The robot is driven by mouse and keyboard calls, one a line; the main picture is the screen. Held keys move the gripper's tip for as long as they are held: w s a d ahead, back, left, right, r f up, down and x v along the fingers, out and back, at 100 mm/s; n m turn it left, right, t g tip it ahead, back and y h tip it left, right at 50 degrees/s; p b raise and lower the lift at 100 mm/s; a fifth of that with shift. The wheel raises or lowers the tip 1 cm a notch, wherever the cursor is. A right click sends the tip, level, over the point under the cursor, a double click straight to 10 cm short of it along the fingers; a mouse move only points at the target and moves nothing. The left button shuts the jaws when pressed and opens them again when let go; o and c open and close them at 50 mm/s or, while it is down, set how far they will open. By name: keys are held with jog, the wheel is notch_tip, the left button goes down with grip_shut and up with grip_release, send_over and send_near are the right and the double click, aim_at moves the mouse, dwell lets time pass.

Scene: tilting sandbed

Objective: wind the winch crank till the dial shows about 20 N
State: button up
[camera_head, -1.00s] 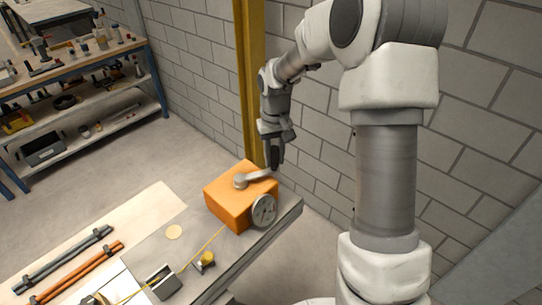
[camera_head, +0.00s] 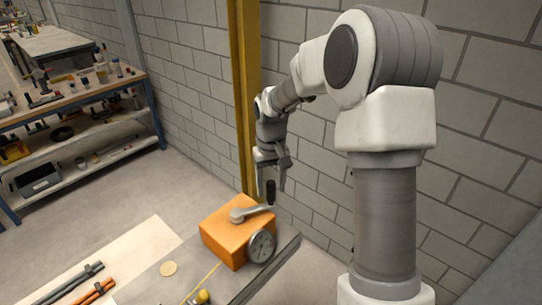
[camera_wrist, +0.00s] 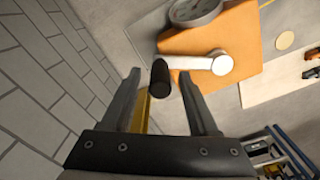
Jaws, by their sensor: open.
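The orange winch box (camera_head: 222,240) sits on a grey bench, with a grey crank arm (camera_head: 250,213) on top pointing right. A black crank handle (camera_head: 270,190) stands upright at the arm's end. My gripper (camera_head: 271,183) is open above the box, its fingers either side of the handle. In the wrist view the black handle (camera_wrist: 160,76) shows between the spread fingertips (camera_wrist: 160,85), with gaps on both sides. The round dial (camera_head: 262,246) is on the box's right face. It also shows partly cut off in the wrist view (camera_wrist: 195,10); its reading is too small to tell.
A yellow line runs from the box to a yellow fitting (camera_head: 200,298) at the bottom edge. A yellow post (camera_head: 242,100) and block wall stand close behind my gripper. Shelving (camera_head: 75,130) is far left.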

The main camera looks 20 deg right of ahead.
notch_tip(320, 180, up, 16)
jog(key=shift+f, duration=0.25)
jog(key=s+a+r+t, duration=0.1)
jog(key=s+r+t, duration=0.3)
jog(key=s, duration=0.9)
jog(key=s+f+t, duration=0.1)
jog(key=s+f, duration=0.1)
jog(key=s, duration=1)
jog(key=shift+s+a+f+t, duration=0.15)
jog(key=shift+s+t, duration=0.05)
jog(key=shift+t, duration=0.1)
jog(key=shift+w, duration=0.1)
